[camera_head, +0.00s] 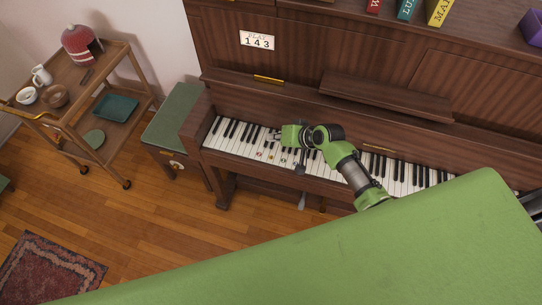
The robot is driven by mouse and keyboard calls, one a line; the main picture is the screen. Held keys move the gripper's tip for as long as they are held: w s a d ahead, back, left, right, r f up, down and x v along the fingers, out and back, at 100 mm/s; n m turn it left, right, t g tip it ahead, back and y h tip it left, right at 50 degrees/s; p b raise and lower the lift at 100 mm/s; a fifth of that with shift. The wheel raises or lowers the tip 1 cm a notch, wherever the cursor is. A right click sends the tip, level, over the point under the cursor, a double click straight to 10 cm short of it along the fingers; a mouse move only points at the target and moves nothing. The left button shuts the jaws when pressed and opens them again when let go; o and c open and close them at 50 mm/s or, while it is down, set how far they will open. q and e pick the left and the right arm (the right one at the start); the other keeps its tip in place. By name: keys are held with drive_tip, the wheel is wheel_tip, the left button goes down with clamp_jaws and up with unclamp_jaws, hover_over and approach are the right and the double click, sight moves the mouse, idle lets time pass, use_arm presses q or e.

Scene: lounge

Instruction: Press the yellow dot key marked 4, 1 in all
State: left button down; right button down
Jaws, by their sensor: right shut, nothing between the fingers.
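The piano keyboard (228,135) runs along the front of a brown upright piano. Several white keys left of its middle carry small coloured dots, a red one (259,154) among them. The dots are too small for me to read their numbers or to tell for sure which one is the yellow dot marked 4. My right gripper (277,135) is shut and empty. It is over the back part of the keys, just behind the dotted ones; I cannot tell whether it touches a key. My left gripper is out of view.
A card (257,40) on the piano reads PLAY 1 4 3. A green-topped stool (174,117) stands left of the piano. A wooden trolley (119,62) with crockery is farther left. The wooden floor in front of the stool is clear, with a patterned rug (50,270) at the lower left.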

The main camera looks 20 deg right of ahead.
sight(273, 157)
drive_tip(key=shift+a+f, duration=0.1)
wheel_tip(273, 157, down, 8)
drive_tip(key=b, duration=0.8)
drive_tip(key=shift+f, duration=0.35)
idle(0.9)
drive_tip(key=shift+f+b, duration=0.35)
drive_tip(key=shift+f, duration=0.1)
